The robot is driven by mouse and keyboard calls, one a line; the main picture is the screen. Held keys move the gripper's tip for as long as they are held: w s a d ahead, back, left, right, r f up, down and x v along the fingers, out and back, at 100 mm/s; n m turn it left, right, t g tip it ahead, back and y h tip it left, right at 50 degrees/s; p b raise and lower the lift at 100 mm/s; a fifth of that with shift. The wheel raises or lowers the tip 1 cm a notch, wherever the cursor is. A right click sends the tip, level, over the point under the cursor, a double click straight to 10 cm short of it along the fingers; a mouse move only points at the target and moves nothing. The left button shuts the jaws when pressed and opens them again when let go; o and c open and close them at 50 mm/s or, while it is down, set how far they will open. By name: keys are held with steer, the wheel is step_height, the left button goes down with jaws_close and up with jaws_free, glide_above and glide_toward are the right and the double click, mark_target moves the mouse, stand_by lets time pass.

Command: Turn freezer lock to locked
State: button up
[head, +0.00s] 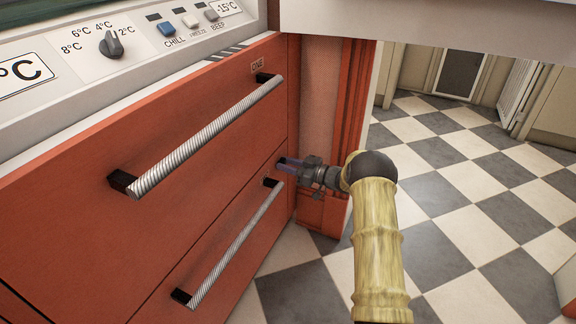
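A small dark piece (281,160) shows at the fingertips. I cannot tell whether it is the freezer lock or part of the gripper. No clearly marked freezer lock shows. The fingers are small and seen at a slant, so I cannot tell whether they are open or shut on something.
The upper handle (207,137) and lower handle (236,244) stick out from the drawer fronts. A red post (352,110) stands behind my gripper. The checkered floor (470,180) at right is clear.

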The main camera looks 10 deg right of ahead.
steer(key=shift+c, duration=0.6)
steer(key=shift+n, duration=0.4)
steer(key=shift+s+a+f+n, duration=0.1)
steer(key=shift+s+f+n, duration=0.15)
steer(key=shift+n, duration=2.6)
steer(key=shift+s+a+f+n, duration=0.15)
steer(key=shift+f+n, duration=0.1)
steer(key=shift+n, duration=2.65)
steer(key=shift+s+a+f+n, duration=0.15)
steer(key=shift+f+n, duration=0.1)
steer(key=shift+n, duration=2.6)
steer(key=o, duration=0.7)
